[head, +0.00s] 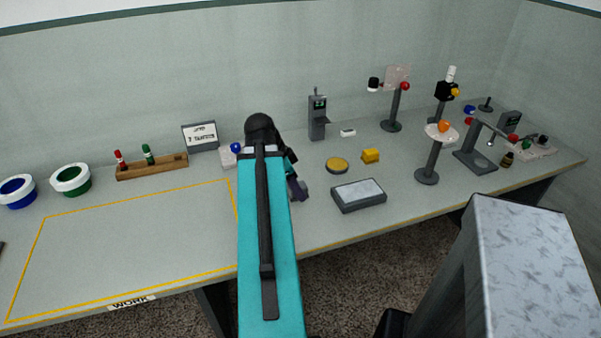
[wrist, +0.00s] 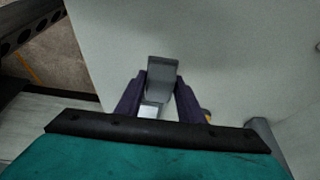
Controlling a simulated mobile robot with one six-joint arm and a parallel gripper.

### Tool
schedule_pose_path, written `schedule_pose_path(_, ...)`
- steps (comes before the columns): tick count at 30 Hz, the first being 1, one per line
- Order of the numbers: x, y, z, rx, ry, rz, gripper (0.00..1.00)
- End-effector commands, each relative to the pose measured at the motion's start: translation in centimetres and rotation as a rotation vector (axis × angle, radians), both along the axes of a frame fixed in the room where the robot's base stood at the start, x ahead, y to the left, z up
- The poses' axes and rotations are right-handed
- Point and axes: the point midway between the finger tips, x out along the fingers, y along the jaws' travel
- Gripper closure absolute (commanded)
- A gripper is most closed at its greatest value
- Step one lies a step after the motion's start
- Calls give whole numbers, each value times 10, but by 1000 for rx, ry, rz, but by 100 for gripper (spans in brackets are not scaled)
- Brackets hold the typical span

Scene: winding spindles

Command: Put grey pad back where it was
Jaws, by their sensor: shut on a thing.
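My gripper (wrist: 160,80) is shut on a small grey piece, which looks like the grey pad (wrist: 163,68), in the wrist view. The pad sits between the two purple fingers and sticks out a little past their tips. In the head view my gripper (head: 299,188) is over the bench, just left of the grey tray with a pale top (head: 359,194). The pad is hidden in the head view. I cannot tell whether it touches the bench.
Several posts with coloured knobs stand at the right. The yellow-outlined work area (head: 130,240) on the left is clear.

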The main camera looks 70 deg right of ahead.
Motion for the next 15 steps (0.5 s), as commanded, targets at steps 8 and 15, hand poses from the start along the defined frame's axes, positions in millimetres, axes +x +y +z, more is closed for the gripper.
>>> schedule_pose_path(8,3,-12,4,1,1,-1,90)
schedule_pose_path(15,5,-22,2,2,1,0,90)
